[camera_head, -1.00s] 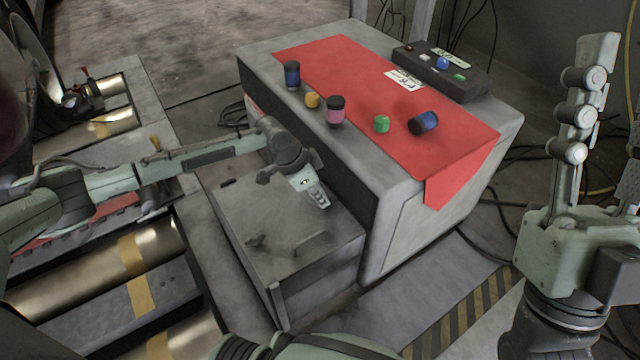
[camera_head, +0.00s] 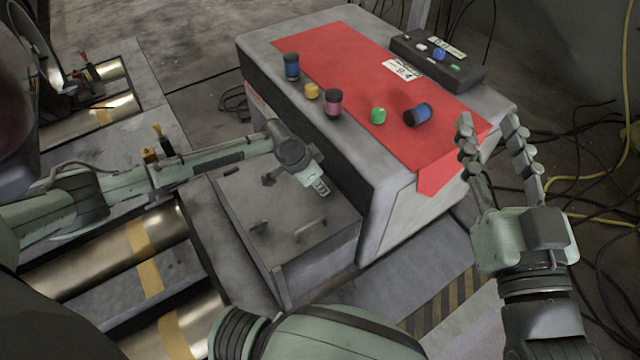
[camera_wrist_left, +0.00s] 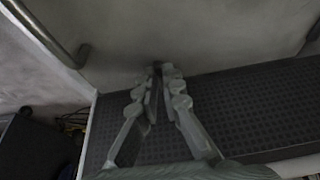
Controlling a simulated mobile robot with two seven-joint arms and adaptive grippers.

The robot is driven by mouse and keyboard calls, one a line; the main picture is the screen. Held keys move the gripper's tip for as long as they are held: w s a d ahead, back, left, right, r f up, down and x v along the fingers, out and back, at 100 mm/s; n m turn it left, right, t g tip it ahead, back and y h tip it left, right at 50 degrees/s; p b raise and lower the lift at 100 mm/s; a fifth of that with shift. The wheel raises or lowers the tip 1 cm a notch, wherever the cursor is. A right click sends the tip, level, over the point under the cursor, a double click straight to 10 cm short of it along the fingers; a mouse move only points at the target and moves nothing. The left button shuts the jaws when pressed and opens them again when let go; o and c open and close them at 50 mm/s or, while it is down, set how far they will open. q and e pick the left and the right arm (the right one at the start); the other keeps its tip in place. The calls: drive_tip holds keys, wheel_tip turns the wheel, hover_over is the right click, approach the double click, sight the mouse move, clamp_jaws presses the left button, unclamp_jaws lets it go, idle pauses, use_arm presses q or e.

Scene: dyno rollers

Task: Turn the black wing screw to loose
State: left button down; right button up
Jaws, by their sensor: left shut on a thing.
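My left gripper (camera_head: 319,187) reaches over the low grey box (camera_head: 330,262) beside the larger machine box. It also shows in the left wrist view (camera_wrist_left: 160,72), with its fingertips closed together on a small dark piece against a grey face. This looks like the black wing screw (camera_wrist_left: 157,66); most of it is hidden by the fingertips. In the head view I cannot make the screw out behind the gripper. My right gripper (camera_head: 490,125) is open and empty, its fingers pointing up at the right of the machine box.
Metal handles (camera_head: 310,230) stand on the low grey box. Rollers (camera_head: 100,260) lie at left. Cables lie on the floor at right.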

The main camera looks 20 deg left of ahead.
use_arm(q)
drive_tip(key=c, duration=1.7)
unclamp_jaws()
drive_tip(key=shift+r, duration=0.15)
drive_tip(key=v, duration=1.1)
drive_tip(key=shift+s+a+r, duration=0.1)
drive_tip(key=shift+s+r, duration=0.1)
drive_tip(key=shift+r, duration=0.15)
